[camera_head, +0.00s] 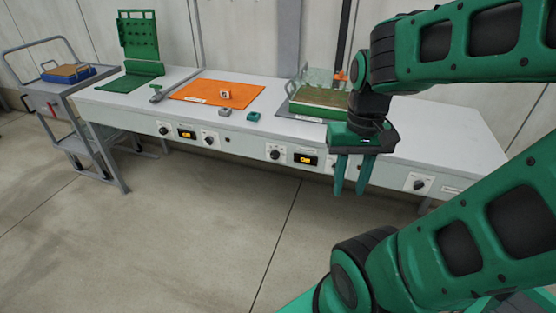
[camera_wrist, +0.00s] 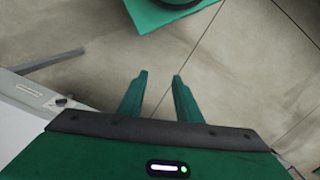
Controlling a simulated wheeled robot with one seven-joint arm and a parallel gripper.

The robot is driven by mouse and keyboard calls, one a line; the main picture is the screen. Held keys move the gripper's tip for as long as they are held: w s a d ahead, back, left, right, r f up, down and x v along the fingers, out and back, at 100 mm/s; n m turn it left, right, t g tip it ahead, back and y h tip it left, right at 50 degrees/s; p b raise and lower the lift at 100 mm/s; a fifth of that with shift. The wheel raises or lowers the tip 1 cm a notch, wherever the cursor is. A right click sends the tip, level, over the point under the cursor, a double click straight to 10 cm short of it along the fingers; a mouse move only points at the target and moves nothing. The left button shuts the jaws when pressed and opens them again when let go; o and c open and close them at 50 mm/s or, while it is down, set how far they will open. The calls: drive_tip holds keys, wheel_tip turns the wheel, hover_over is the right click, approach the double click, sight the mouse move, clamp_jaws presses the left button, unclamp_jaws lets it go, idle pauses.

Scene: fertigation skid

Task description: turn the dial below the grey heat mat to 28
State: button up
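The grey heat mat (camera_head: 282,108) lies on the bench under a green tray (camera_head: 318,98) of brown growing medium. Below it on the bench's front panel are a black dial (camera_head: 275,155) and, to its right, a small display (camera_head: 305,160) with lit orange digits too small to read. Part of the panel right of this display is hidden behind my gripper. My gripper (camera_head: 350,191) hangs in front of the bench, pointing down, right of the display. Its fingers are apart and empty, as the wrist view (camera_wrist: 160,76) also shows.
Another dial (camera_head: 420,185) sits far right on the panel; more dials (camera_head: 163,131) and a display (camera_head: 187,134) sit left. An orange mat (camera_head: 215,90), a green pegboard (camera_head: 138,38) and small blocks are on the bench. A cart (camera_head: 65,95) stands left. The floor in front is clear.

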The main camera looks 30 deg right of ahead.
drive_tip(key=shift+o, duration=0.4)
drive_tip(key=o, duration=0.4)
drive_tip(key=shift+s+d+r, duration=0.1)
drive_tip(key=shift+s+r, duration=0.05)
drive_tip(key=shift+s, duration=0.25)
drive_tip(key=w+d+f+n+g+h, duration=0.1)
drive_tip(key=w+d+f+n+h, duration=0.1)
drive_tip(key=w+d+f+n, duration=0.3)
drive_tip(key=w+d+f+n+g+h, duration=0.1)
drive_tip(key=w+d+f+h, duration=0.25)
drive_tip(key=w, duration=0.45)
drive_tip(key=n+t+h, duration=0.9)
drive_tip(key=n+t, duration=0.4)
drive_tip(key=n, duration=1.3)
approach(274, 156)
drive_tip(key=x, duration=0.8)
drive_tip(key=shift+w, duration=0.1)
